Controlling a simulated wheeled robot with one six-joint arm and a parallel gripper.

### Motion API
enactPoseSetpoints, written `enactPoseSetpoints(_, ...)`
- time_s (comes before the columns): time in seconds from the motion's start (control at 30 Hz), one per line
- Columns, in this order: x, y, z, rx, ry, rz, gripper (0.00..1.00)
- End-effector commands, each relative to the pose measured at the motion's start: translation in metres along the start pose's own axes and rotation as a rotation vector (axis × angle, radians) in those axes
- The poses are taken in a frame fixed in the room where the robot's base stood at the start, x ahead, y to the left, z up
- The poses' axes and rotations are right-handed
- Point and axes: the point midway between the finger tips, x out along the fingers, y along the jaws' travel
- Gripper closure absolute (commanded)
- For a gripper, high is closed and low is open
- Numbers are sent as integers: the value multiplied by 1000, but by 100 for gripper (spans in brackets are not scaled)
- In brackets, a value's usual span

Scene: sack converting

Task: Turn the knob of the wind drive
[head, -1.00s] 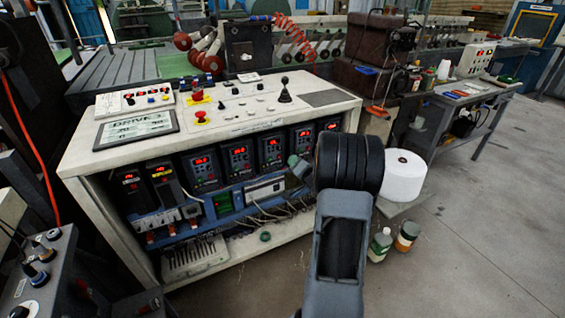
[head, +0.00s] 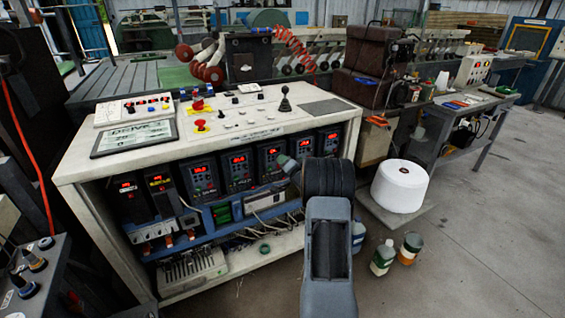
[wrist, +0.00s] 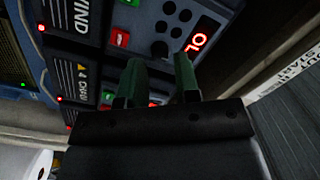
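The wrist view shows a dark drive face marked WIND (wrist: 81,16), with a red lit display (wrist: 203,31), small dark buttons and a red and a green button. A black round knob (wrist: 160,50) on this face shows between my fingertips. My gripper (wrist: 159,62) has its two green fingers apart, one on each side of the knob. I cannot tell whether they touch it. In the head view my gripper (head: 288,163) reaches left toward the row of drives (head: 271,155) under the console top; which is the wind drive cannot be read there.
In the head view the console top (head: 230,118) overhangs the drives. A white roll (head: 400,185) and bottles (head: 383,257) stand to the right. Open floor (head: 480,230) lies beyond.

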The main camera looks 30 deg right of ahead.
Motion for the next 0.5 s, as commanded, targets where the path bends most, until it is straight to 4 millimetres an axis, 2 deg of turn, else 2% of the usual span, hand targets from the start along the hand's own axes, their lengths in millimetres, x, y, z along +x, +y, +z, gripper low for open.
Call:
enactPoseSetpoints(0.2, 13, 0, 0, 0, 0, 0, 70)
enactPoseSetpoints(0.5, 15, 0, 0, 0, 0, 1, 70)
